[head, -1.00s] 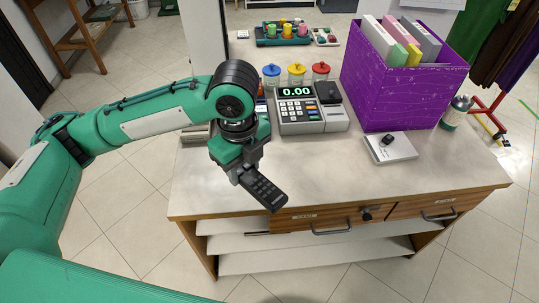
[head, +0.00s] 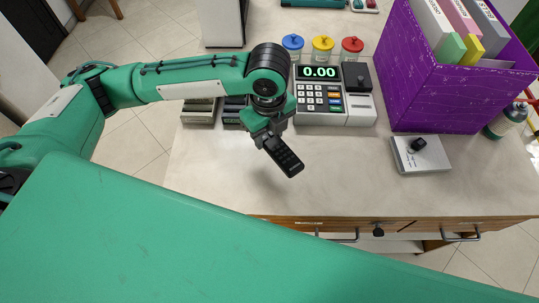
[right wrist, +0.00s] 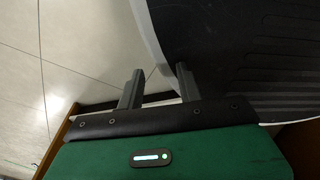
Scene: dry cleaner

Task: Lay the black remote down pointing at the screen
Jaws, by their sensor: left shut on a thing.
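The black remote (head: 286,158) is in my left gripper (head: 270,139) in the head view. The gripper is shut on one end of it, and the button side shows. The remote hangs over the counter, its free end slanting down to the right towards the front edge, with a faint shadow below. A cash register (head: 325,103) stands just behind, its lit screen (head: 319,72) reading 0.00. In the right wrist view my right gripper (right wrist: 158,82) has its fingers apart with nothing seen between them; it is not made out in the head view.
The pale counter (head: 340,180) is clear in front of the register. A grey box with a small black item (head: 421,160) lies to the right, by a purple file box (head: 450,90). Jars with blue, yellow and red lids (head: 323,45) stand behind. Drawers (head: 380,225) are below.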

